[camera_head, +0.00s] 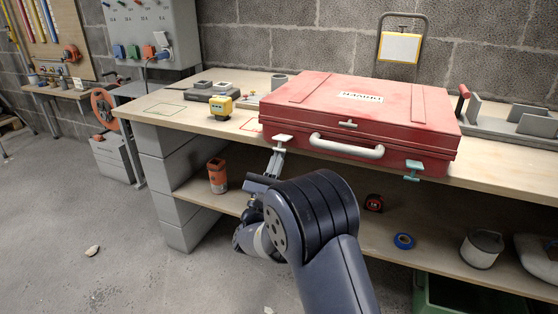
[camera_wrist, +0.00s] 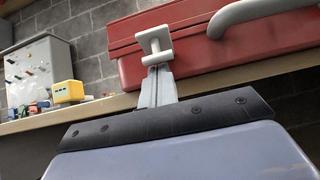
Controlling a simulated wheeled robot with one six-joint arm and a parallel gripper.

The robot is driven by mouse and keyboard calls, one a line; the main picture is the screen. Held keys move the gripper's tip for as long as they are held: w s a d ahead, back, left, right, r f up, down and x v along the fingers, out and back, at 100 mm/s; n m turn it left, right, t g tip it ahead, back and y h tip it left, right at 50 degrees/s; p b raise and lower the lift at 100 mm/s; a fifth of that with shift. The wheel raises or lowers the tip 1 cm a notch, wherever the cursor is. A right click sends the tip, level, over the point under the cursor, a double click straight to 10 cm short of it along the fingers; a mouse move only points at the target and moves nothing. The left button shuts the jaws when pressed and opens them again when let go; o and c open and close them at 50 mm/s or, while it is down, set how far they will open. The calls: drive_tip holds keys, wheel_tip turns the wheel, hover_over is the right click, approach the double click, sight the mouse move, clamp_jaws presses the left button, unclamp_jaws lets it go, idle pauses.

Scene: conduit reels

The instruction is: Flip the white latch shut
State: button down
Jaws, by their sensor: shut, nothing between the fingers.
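The red case (camera_head: 350,100) lies on the workbench with its lid down. The white latch (camera_head: 283,138) is at the left of its front face and sticks outward as a T-shaped tab. It also shows in the wrist view (camera_wrist: 155,42), right at the fingertips. My gripper (camera_head: 276,156) is shut and empty, with its fingers (camera_wrist: 156,74) pointing up just under the latch. I cannot tell whether they touch it. A teal latch (camera_head: 414,168) hangs at the right of the case front. The pale handle (camera_head: 346,147) lies between the two latches.
The workbench (camera_head: 170,122) carries a yellow device (camera_head: 220,108) left of the case and a grey tray with a red handle (camera_head: 490,115) at right. The shelf below holds an orange can (camera_head: 217,176), a tape measure (camera_head: 374,202) and blue tape (camera_head: 404,240). Floor at left is mostly clear.

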drive_tip(key=shift+s+r+g+y+p, duration=0.1)
drive_tip(key=shift+r+g+y+p, duration=0.2)
drive_tip(key=shift+g+p, duration=0.55)
drive_tip(key=shift+s+r+g+p, duration=0.1)
drive_tip(key=shift+g+p, duration=0.25)
drive_tip(key=shift+p, duration=0.2)
